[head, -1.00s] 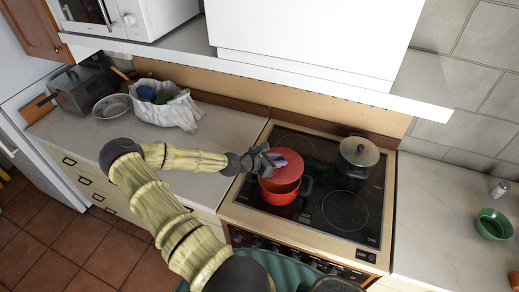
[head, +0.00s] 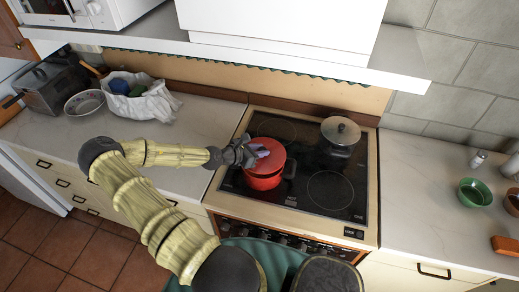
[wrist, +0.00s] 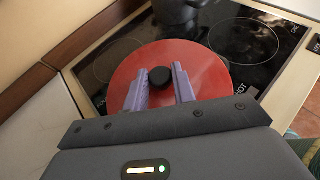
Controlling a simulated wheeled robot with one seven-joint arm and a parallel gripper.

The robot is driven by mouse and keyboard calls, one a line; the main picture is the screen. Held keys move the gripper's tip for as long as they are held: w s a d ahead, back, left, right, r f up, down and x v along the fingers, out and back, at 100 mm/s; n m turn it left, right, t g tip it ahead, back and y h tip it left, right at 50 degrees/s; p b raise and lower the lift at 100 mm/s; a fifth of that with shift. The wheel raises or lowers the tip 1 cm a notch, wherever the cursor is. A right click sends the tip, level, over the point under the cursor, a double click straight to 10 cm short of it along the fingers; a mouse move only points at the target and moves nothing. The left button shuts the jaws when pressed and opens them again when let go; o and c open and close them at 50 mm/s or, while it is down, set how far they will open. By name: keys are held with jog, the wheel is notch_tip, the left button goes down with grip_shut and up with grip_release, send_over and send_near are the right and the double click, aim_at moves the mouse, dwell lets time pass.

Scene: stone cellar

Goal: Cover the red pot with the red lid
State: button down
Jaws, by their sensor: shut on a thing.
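The red pot (head: 264,181) stands on the left front part of the black cooktop. The red lid (head: 270,163) is over its top, roughly level and lined up with it. From this angle I cannot tell whether the lid rests on the rim or hangs just above it. My gripper (head: 256,152) reaches in from the left and is shut on the lid. In the wrist view the two purple fingers (wrist: 158,88) stand on either side of the lid's black knob (wrist: 160,77). The lid hides the pot in that view.
A grey lidded pot (head: 341,131) stands at the back right of the cooktop (head: 300,205). A green bowl (head: 474,193) is on the right counter. A white bag (head: 145,104) and a metal bowl (head: 84,103) are on the left counter. The hood (head: 280,50) hangs above.

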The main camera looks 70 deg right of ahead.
jog(key=shift+f+b, duration=1)
jog(key=shift+f, duration=0.55)
jog(key=c, duration=1.1)
grip_release()
jog(key=shift+w, duration=0.1)
jog(key=shift+w+a+r+b, duration=0.2)
jog(key=shift+w+a+b, duration=0.1)
jog(key=shift+a, duration=0.2)
jog(key=b+v, duration=0.4)
jog(key=v, duration=1.2)
jog(key=shift+r, duration=0.15)
